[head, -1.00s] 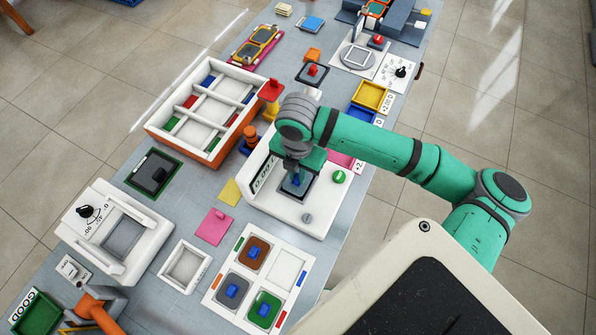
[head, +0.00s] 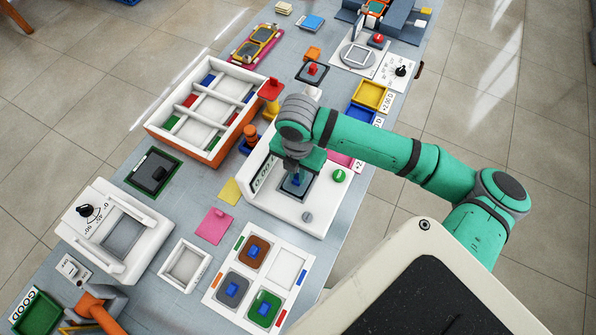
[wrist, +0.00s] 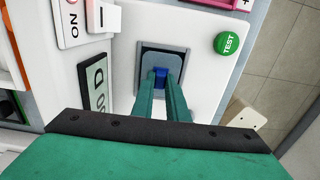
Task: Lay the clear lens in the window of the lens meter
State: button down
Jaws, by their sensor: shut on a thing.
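The lens meter (head: 275,213) is a white block with a lettered display, a green TEST button and a window near its middle. My gripper (head: 296,181) points down over that window. In the wrist view my gripper (wrist: 161,88) is shut on the blue knob of the clear lens (wrist: 150,58). The lens is a greyish, see-through square and lies within the outline of the window. In the head view the fingers partly cover the lens (head: 290,191). It looks level and at or very close to the window surface; exact contact is hard to tell.
A white tray (head: 213,290) in front holds brown, grey and green lenses with blue knobs; one compartment is empty. An orange-and-blue post (head: 250,137) stands close behind the meter. A small white tray (head: 167,277) sits at front left.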

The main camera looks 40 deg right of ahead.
jog(key=shift+f, duration=0.35)
dwell(0.7)
jog(key=c, duration=1.7)
grip_release()
jog(key=shift+o, duration=0.2)
jog(key=shift+r, duration=0.15)
notch_tip(320, 180, up, 11)
jog(key=shift+f, duration=0.2)
